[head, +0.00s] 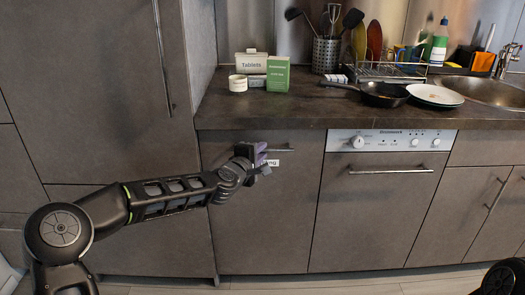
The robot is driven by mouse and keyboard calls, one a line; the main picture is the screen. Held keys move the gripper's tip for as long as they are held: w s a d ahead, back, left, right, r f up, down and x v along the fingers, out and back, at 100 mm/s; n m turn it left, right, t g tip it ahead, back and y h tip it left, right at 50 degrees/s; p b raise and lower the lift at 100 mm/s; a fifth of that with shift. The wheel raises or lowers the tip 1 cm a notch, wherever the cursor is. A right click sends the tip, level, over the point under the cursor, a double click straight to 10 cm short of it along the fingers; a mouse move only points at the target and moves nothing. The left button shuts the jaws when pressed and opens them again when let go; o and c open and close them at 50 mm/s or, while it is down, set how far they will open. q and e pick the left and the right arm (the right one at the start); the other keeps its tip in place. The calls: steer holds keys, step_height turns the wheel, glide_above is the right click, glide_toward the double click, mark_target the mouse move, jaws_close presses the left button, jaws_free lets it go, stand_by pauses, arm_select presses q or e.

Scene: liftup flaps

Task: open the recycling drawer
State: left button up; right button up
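The recycling drawer (268,215) is the grey front under the counter, left of the dishwasher. It looks closed, flush with the fronts beside it. Its horizontal bar handle (302,150) is near the top edge, and my gripper hides the handle's left part. A white label (271,163) below the handle is partly covered; only its last letters show. My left gripper (262,157) is at the left part of the handle, beside the label. I cannot tell whether its fingers are around the handle or only in front of it. My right gripper is not in view.
The dishwasher (372,205) stands right of the drawer, and a tall cabinet (95,80) stands left. The counter (300,112) above holds boxes, a pan (384,94), plates (434,95) and a dish rack. A black part of mine shows at the bottom right. The floor before the drawer looks clear.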

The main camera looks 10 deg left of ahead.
arm_select(q)
steer(key=shift+x, duration=0.9)
steer(key=shift+c, duration=0.6)
jaws_close()
